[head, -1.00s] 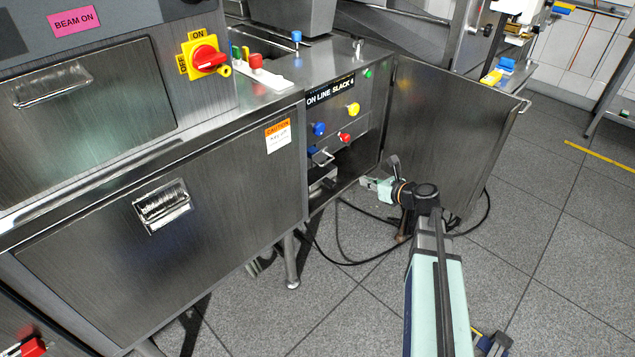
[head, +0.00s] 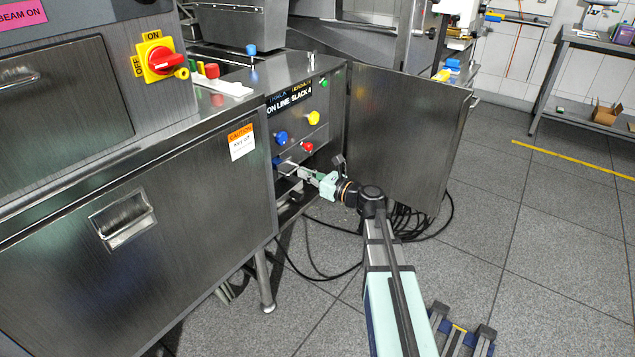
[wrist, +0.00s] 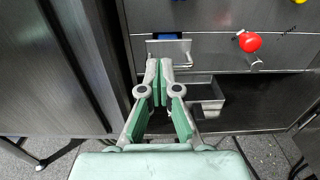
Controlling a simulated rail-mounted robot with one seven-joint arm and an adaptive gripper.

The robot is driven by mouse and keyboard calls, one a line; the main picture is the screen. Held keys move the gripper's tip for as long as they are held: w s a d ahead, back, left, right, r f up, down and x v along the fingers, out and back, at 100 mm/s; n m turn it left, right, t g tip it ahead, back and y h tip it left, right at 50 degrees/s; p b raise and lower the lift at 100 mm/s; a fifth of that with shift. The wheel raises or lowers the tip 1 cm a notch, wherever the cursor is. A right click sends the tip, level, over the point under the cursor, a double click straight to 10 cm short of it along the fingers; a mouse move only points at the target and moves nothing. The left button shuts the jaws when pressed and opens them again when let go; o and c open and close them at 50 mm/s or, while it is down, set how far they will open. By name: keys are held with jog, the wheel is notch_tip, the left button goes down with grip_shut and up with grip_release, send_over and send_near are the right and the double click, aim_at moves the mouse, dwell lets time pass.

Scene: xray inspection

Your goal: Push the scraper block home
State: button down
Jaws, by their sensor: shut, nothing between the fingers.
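The scraper block appears to be the metal piece with a blue part (wrist: 168,36) and a wire handle on the cabinet's front, in the upper middle of the wrist view. In the head view its blue part (head: 277,160) shows at the left of the open bay, below the blue and red knobs. My gripper (wrist: 160,66) is shut and empty. Its fingertips overlap the block's handle plate in the wrist view; I cannot tell if they touch. In the head view my gripper (head: 300,171) reaches to the cabinet front and hides part of the block.
A red knob (wrist: 250,42) sits right of the block. A metal tray (wrist: 207,98) lies in the open bay below. The open cabinet door (head: 405,135) stands right of my arm. Black cables (head: 320,270) lie on the floor.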

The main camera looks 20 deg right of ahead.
aim_at(282, 164)
jog(key=b+x, duration=0.1)
jog(key=x, duration=0.5)
jog(key=shift+w+a, duration=0.2)
jog(key=shift+w, duration=0.05)
